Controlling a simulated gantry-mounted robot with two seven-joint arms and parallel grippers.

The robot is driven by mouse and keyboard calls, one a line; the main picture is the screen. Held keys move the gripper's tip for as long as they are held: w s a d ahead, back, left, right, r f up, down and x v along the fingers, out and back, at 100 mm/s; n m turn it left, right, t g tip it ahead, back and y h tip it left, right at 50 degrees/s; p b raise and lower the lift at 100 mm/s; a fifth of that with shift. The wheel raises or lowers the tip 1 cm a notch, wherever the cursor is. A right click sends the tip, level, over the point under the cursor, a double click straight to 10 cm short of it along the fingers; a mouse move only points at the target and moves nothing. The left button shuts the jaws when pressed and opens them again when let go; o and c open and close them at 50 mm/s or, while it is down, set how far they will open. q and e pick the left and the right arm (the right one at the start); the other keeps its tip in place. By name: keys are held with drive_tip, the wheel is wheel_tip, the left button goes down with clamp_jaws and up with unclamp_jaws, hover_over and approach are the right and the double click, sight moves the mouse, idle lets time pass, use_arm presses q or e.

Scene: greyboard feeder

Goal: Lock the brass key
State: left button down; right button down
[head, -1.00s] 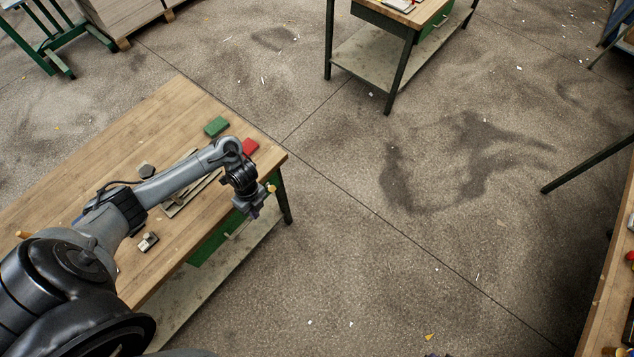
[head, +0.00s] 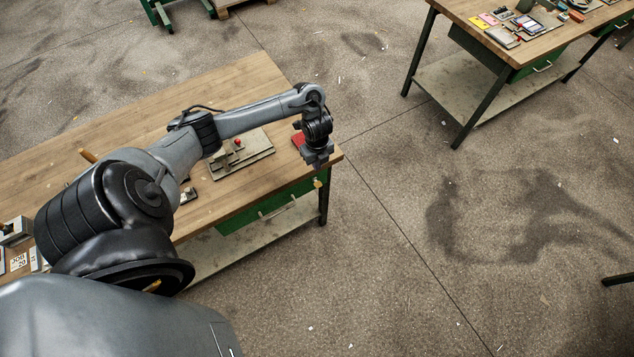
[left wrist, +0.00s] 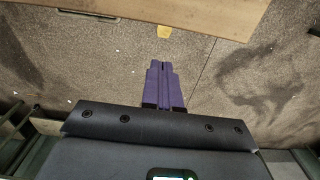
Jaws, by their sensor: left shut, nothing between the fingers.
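A small brass-yellow piece (head: 318,183), which looks like the brass key, shows at the front right corner of the wooden bench, just below my left gripper. In the left wrist view the yellow piece (left wrist: 164,32) is at the bench edge, beyond the fingertips and apart from them in the picture. Its exact shape and any lock are too small to make out. My left gripper (head: 318,164) is over the bench's front right corner. Its purple fingers (left wrist: 164,65) are shut together with nothing between them. My right gripper is not in view.
A second bench (head: 530,42) with small items stands at the back right. Open floor lies between.

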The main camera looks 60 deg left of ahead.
use_arm(q)
drive_tip(key=b, duration=0.4)
approach(317, 186)
wheel_tip(317, 186, down, 5)
drive_tip(key=shift+f, duration=0.85)
